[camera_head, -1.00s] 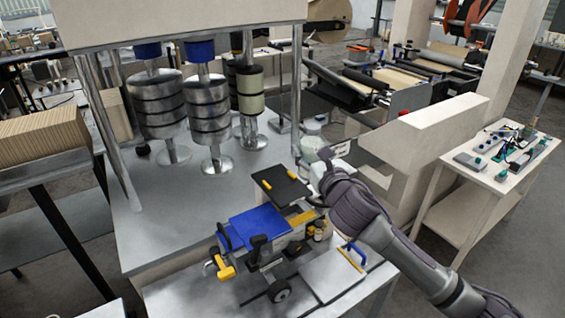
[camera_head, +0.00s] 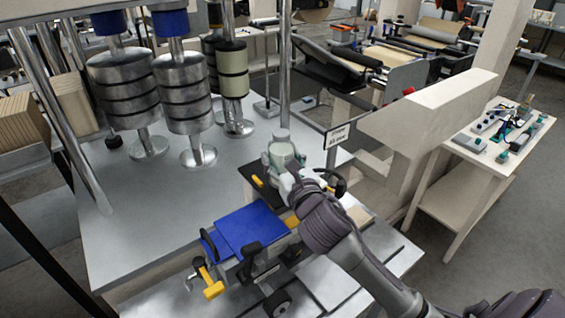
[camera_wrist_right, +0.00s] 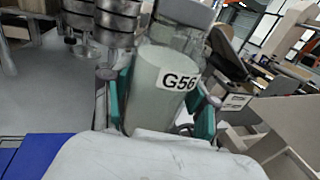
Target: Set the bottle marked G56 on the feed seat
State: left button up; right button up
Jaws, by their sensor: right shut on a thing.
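The bottle marked G56 (camera_wrist_right: 165,80) is pale green and translucent with a grey cap, its label facing the wrist camera. My right gripper (camera_wrist_right: 163,105) is shut on it, with green-padded fingers on both sides. In the head view the bottle (camera_head: 282,152) looks upright at the back edge of a dark plate (camera_head: 250,180); I cannot tell if it touches anything below. The right gripper (camera_head: 284,166) is partly hidden by its wrist. A sign (camera_head: 338,136) stands right of the bottle, its text unreadable. I cannot tell which part is the feed seat. My left gripper is not in view.
A blue-topped device (camera_head: 250,228) with yellow handles stands in front of the dark plate. Metal posts with stacked cylinders (camera_head: 184,92) stand at the back left. The grey tabletop (camera_head: 130,205) between is clear. A side table (camera_head: 482,150) with small tools is at right.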

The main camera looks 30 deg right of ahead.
jog(key=o, duration=1)
jog(key=shift+s+a+f, duration=0.1)
jog(key=shift+s, duration=0.05)
jog(key=shift+o, duration=1.2)
jog(key=shift+s+a, duration=0.15)
jog(key=shift+s, duration=0.1)
jog(key=shift+o, duration=0.9)
jog(key=shift+s+a+r, duration=0.1)
jog(key=shift+r, duration=0.15)
jog(key=shift+f, duration=0.15)
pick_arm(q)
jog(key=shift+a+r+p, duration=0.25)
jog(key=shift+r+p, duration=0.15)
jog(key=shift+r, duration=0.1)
pick_arm(e)
jog(key=s+a, duration=0.1)
jog(key=s, duration=1)
jog(key=shift+s+a, duration=0.15)
jog(key=shift+s, duration=0.2)
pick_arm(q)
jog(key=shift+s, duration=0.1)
